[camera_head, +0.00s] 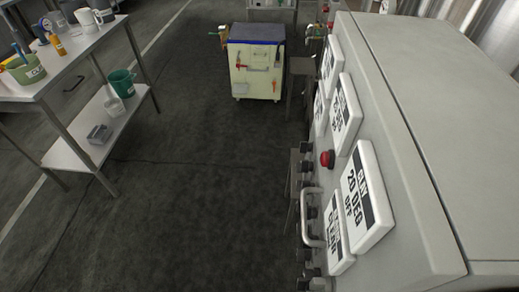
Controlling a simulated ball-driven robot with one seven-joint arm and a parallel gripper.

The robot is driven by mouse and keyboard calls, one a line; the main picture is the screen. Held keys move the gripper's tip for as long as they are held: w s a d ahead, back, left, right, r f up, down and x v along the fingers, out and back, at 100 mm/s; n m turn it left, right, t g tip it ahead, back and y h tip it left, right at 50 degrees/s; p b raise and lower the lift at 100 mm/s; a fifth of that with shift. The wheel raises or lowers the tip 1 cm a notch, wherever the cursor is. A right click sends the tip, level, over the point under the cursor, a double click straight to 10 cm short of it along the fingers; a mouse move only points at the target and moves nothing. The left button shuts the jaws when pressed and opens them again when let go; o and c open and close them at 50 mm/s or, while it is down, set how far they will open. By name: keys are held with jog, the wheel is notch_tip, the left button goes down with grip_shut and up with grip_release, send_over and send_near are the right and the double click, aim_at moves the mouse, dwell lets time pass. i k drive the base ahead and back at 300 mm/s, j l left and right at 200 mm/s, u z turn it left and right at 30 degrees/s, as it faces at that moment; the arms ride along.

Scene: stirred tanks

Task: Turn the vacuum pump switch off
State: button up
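A large grey control cabinet (420,120) fills the right side of the head view. Its front panel, seen at a steep angle, carries a red button (327,159) and several dark knobs or switches, such as a black knob (306,167). White label plates stand out from the panel; the nearest plate (368,195) appears to read "20 DEG OFF". I cannot tell which control is the vacuum pump switch, or its position. My gripper is not in view.
A metal handle (308,218) sticks out from the panel. At left stands a steel table (75,70) with a lower shelf (75,160) holding a green cup (122,83). A cream cart (257,65) with a blue top stands at the back. The dark floor between is clear.

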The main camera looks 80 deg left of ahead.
aim_at(307, 274)
jog(key=u, duration=1.35)
jog(key=l, duration=0.1)
